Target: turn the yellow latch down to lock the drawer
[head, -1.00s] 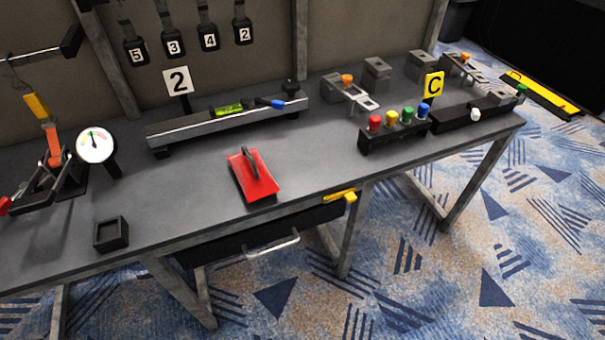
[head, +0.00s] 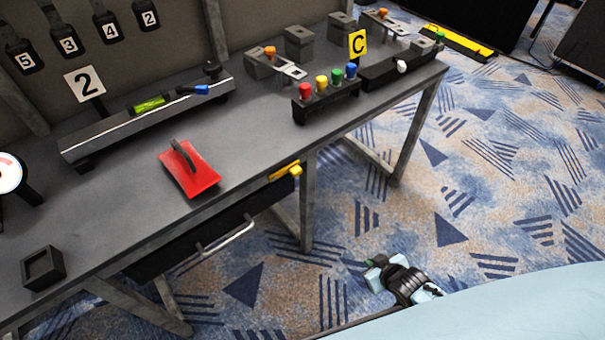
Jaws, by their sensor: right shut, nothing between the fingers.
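The yellow latch (head: 286,172) sits on the front edge of the table, at the upper right end of the drawer. Its bar lies roughly along the edge, sideways rather than pointing down. The black drawer (head: 165,252) hangs under the tabletop, with a pale bar handle (head: 229,239) on its front. It looks pushed in, though I cannot tell if it is fully flush. My right gripper (head: 372,269) is shut and empty, low and to the right of the latch, well apart from it. My left gripper is out of view.
A red-plated block with a grey handle (head: 190,170) lies on the tabletop behind the latch. A row of coloured knobs (head: 328,98) stands further right. A table leg (head: 307,205) is just right of the drawer. The carpet in front is clear.

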